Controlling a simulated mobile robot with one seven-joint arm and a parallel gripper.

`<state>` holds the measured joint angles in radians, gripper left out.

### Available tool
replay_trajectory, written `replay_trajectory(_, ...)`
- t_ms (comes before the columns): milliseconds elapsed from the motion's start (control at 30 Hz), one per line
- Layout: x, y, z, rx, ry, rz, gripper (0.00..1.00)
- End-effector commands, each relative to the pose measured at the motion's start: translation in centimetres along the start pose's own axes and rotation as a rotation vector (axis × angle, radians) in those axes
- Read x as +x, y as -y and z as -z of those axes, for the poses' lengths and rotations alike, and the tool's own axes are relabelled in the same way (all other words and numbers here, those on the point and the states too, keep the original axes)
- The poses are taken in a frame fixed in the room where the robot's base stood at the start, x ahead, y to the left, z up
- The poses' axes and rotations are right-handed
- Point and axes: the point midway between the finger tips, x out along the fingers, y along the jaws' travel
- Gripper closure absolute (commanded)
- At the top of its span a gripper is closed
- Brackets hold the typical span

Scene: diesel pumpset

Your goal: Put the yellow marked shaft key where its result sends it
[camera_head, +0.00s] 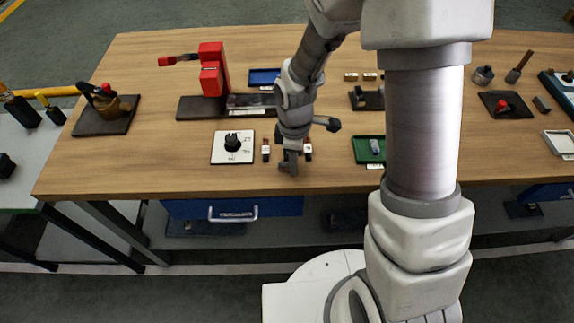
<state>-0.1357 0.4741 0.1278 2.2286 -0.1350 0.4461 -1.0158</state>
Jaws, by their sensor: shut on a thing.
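My gripper (289,166) is low over the front middle of the wooden table, pointing down. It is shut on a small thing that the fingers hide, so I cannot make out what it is. I cannot pick out a yellow mark on any key. A small red, white and dark piece (265,150) stands left of the gripper, and a similar one (308,149) shows just right of it, partly hidden. A green tray (361,158) at the right holds a small grey-blue piece (375,147). A blue tray (263,76) lies farther back.
A white plate with a black knob (232,145) lies left of the gripper. A red press (212,72) stands behind it on a dark base. A white-rimmed tray (559,143) is at the far right. My arm hides part of the table's right middle. The front left tabletop is clear.

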Motion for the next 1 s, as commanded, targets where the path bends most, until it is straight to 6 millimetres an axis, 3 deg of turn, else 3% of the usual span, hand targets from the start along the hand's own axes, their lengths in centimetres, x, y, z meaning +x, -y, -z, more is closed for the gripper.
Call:
replay_trajectory(467,-0.7,-0.1,0.0,0.001,-0.001,-0.003,1.0)
replay_trajectory(700,-4.4,-0.2,0.0,0.002,-0.003,-0.007,1.0)
replay_trajectory(1000,-8.2,0.3,-6.7,0.008,0.0,-0.004,1.0)
